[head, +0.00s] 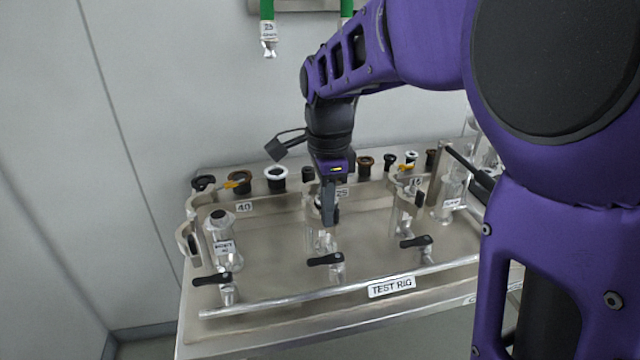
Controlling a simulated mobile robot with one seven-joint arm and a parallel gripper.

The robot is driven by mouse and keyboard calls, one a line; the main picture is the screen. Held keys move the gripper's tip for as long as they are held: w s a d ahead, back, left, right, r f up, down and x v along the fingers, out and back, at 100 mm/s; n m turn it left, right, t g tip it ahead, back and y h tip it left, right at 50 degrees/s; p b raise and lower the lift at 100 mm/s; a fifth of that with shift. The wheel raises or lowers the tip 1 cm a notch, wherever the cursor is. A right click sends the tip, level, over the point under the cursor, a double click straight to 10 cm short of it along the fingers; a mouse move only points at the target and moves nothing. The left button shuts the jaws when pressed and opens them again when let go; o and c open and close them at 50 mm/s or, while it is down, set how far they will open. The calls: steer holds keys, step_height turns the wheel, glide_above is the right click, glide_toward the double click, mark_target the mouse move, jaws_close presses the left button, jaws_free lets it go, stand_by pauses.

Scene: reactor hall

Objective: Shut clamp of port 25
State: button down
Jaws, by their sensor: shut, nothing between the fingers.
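The port labelled 25 (342,192) is in the middle of the test rig in the head view. A metal clamp piece (310,207) shows just left of my gripper; whether it stands open or shut I cannot tell. My gripper (330,222) points down at this port, right in front of its top. Its fingers are together with nothing seen between them. The gripper hides most of the top of port 25 and its clamp. Below it, the port's metal pipe (324,240) leads to a valve with a black handle (325,259).
Port 40 (245,207) is at the left with an open-looking clamp (187,241). Port 16 (415,182) is at the right. Several fittings, including a white ring (276,173), line the rear ledge. A hose end (268,35) hangs above. A rail (340,290) runs along the front.

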steer(key=shift+w+d, duration=0.65)
steer(key=shift+d, duration=0.3)
steer(key=shift+w+d+p, duration=1.05)
steer(key=shift+w+d, duration=0.4)
steer(key=shift+w, duration=1.65)
step_height(320, 180, up, 7)
steer(key=s, duration=0.1)
steer(key=shift+s, duration=0.25)
